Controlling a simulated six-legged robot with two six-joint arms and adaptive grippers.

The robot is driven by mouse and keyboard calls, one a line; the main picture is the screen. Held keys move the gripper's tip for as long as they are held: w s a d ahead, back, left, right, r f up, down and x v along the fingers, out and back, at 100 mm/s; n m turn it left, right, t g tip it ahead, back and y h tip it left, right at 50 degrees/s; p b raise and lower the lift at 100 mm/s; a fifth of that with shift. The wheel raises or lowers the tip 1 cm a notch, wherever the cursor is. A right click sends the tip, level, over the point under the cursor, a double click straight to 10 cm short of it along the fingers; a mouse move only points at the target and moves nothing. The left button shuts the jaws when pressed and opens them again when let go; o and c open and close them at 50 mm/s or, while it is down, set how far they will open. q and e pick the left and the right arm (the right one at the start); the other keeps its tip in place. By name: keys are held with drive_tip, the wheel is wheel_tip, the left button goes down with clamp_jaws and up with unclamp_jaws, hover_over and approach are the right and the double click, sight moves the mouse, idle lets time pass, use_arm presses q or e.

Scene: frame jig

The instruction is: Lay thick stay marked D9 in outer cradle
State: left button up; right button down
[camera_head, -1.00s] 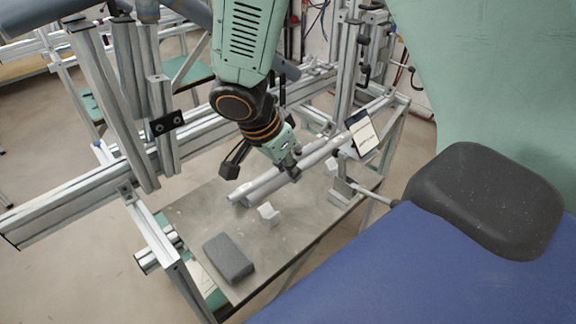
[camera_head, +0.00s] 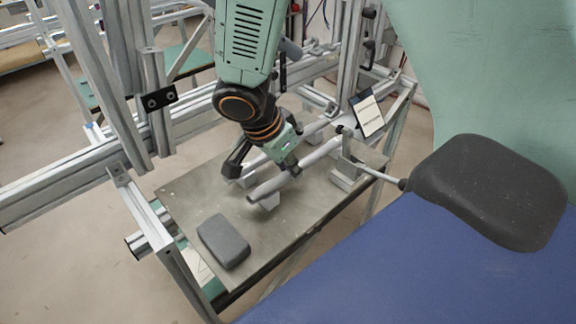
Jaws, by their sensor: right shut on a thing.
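My right gripper (camera_head: 291,165) comes down from the top and is shut on a thick grey round stay (camera_head: 267,187), near its middle. The stay lies slanted, its near end low and left, its far end toward the upright panel. Another pale block (camera_head: 343,178) is at the far right end. No D9 mark is legible. My left gripper is out of view.
A dark grey pad (camera_head: 223,241) lies on the front left of the metal table (camera_head: 190,196). A white sign (camera_head: 367,114) and a bracket with a rod stand at the right end. Aluminium frame posts (camera_head: 155,100) rise at the left and behind.

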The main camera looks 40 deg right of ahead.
drive_tip(key=shift+s+a+r, duration=0.1)
drive_tip(key=shift+a, duration=0.1)
drive_tip(key=c, duration=1.6)
unclamp_jaws()
drive_tip(key=o, duration=0.5)
drive_tip(key=shift+d, duration=0.15)
drive_tip(key=shift+c, duration=0.2)
drive_tip(key=shift+a+r, duration=0.25)
drive_tip(key=shift+r, duration=0.3)
drive_tip(key=v, duration=1.1)
